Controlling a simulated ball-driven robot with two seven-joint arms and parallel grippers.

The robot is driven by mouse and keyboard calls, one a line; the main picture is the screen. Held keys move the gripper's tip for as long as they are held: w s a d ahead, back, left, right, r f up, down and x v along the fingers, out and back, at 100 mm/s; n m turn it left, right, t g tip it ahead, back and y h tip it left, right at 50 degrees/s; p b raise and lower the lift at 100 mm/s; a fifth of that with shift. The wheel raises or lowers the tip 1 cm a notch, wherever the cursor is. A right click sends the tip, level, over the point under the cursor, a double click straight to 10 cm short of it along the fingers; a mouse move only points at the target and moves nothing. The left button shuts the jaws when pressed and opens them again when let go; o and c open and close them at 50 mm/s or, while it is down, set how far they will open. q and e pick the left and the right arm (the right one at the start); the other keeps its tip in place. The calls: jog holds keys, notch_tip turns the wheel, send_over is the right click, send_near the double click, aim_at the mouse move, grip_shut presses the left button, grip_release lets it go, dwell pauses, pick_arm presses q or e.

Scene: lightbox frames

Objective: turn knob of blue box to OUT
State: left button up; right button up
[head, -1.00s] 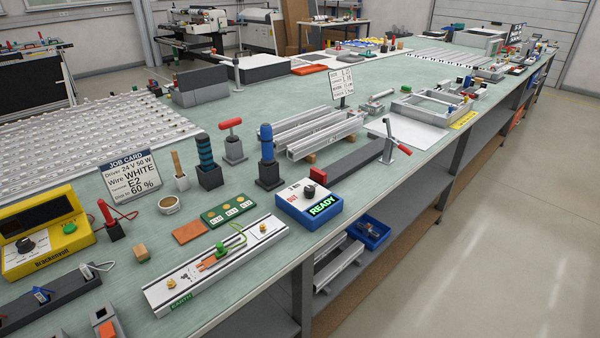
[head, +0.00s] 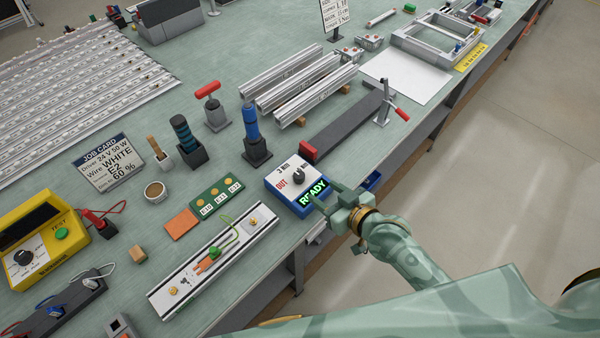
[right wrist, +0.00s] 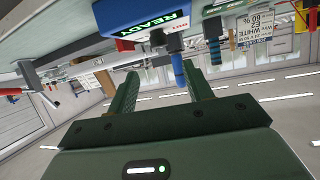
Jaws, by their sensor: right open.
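The blue box (head: 284,194) sits at the table's front edge in the head view, with a white top and a lit green READY display (head: 313,192). Its dark knob (head: 299,177) stands on the top; a red OUT mark is left of it. I cannot tell exactly where the knob points. My right gripper (head: 327,196) is open and empty at the box's front right side, close to the display and apart from the knob. My left gripper is out of view.
A blue-handled tool (head: 251,125) stands behind the box. A dark grey bar with a red end (head: 308,152) lies just behind its right side. A green board (head: 216,198) and a metal rail (head: 225,255) lie to the left. Clear floor is at the right.

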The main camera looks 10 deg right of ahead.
aim_at(301, 176)
jog(key=b+x, duration=0.2)
jog(key=x, duration=0.9)
jog(key=shift+f+b, duration=0.3)
jog(key=shift+b, duration=0.05)
jog(key=shift+w+a+f, duration=0.1)
jog(key=shift+w+a, duration=0.15)
jog(key=shift+w, duration=0.2)
jog(key=c, duration=1)
